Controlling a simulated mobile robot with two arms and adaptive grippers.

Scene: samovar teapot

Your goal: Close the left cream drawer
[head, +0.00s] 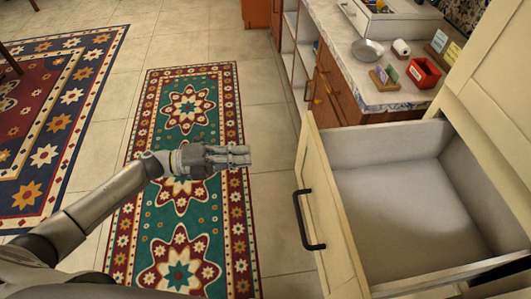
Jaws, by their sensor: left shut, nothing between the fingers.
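The cream drawer (341,236) is pulled out at the right of the head view. Its inside is empty where I can see it. A black handle (304,220) is on its front panel, which faces left. My left gripper (247,155) is shut and empty, to the left of the drawer front and level with its far end. It is apart from the drawer and the handle, over the patterned runner. My right gripper is not in view.
A counter (352,88) behind the drawer holds a metal bowl (367,50), a red box (424,72) and small cards. Orange-brown cabinets (328,88) stand below it. The teal runner (186,225) and tiled floor to the left are clear.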

